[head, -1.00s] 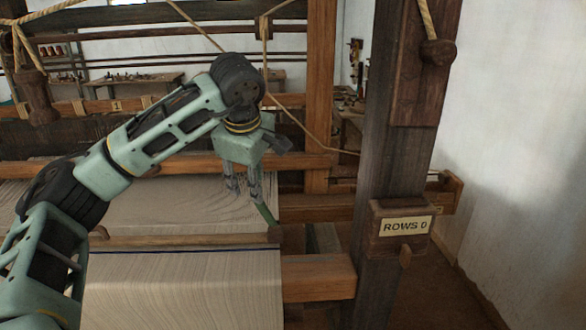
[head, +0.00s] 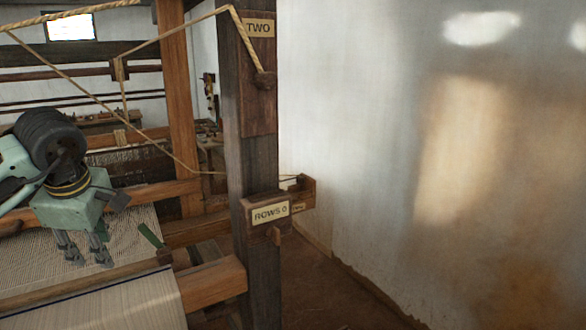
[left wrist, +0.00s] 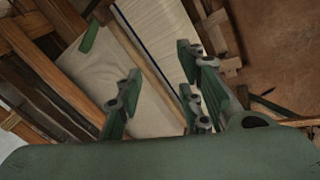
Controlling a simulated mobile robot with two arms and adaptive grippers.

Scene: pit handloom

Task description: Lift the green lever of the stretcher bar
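The green lever (head: 152,236) sits at the right end of the wooden stretcher bar (head: 82,285), which lies across the cloth. The lever slants up and left from the bar's end. In the left wrist view the lever (left wrist: 91,36) is at the upper left, beside the bar (left wrist: 140,55). My left gripper (head: 90,260) points down over the cloth, left of the lever and apart from it. In the left wrist view its fingers (left wrist: 160,78) are spread with nothing between them. My right gripper is not in view.
A dark post (head: 252,150) with a ROWS 0 plate (head: 270,213) stands right of the lever. A rope (head: 150,135) crosses above the cloth (head: 130,302). A white wall (head: 400,130) fills the right side, with open floor below it.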

